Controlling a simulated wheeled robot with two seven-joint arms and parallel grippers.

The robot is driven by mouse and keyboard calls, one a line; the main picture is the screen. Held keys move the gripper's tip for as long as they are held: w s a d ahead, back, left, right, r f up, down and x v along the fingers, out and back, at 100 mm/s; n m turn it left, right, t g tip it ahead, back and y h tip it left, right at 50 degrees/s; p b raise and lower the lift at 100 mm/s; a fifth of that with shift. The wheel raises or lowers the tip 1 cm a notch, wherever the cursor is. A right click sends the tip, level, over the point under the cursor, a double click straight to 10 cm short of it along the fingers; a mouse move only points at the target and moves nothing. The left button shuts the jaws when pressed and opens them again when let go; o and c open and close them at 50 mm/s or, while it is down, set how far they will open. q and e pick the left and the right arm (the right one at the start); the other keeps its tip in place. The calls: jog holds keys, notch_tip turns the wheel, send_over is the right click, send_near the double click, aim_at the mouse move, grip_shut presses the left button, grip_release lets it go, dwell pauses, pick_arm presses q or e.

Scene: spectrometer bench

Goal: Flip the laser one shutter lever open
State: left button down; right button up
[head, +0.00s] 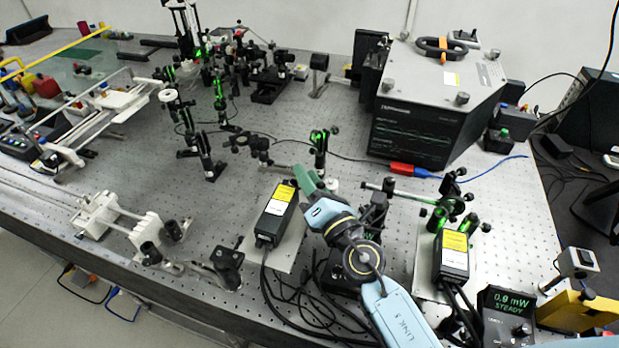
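Two black laser boxes with yellow and white labels stand on the bench: one left of my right arm (277,212) and one to its right (453,255). I cannot read which is laser one. My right gripper (306,179) reaches in from the lower right, its green fingers at the far right end of the left laser box. I cannot tell whether it touches the box or how far the fingers are apart. No shutter lever can be made out; the gripper may hide one. My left gripper is not in view.
Optic posts (319,148) stand just beyond the gripper, and a large grey and black instrument (433,105) stands behind. Black cables (290,300) run from the left laser box. Bare breadboard lies left of that box.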

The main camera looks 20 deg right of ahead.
jog(key=shift+s, duration=0.1)
jog(key=b+v, duration=0.4)
jog(key=v, duration=0.8)
jog(key=shift+s+d+f+b, duration=0.1)
jog(key=shift+s+f+b, duration=0.1)
jog(key=shift+b, duration=0.15)
jog(key=shift+s+d, duration=0.1)
jog(key=shift+s, duration=0.3)
jog(key=shift+r, duration=0.1)
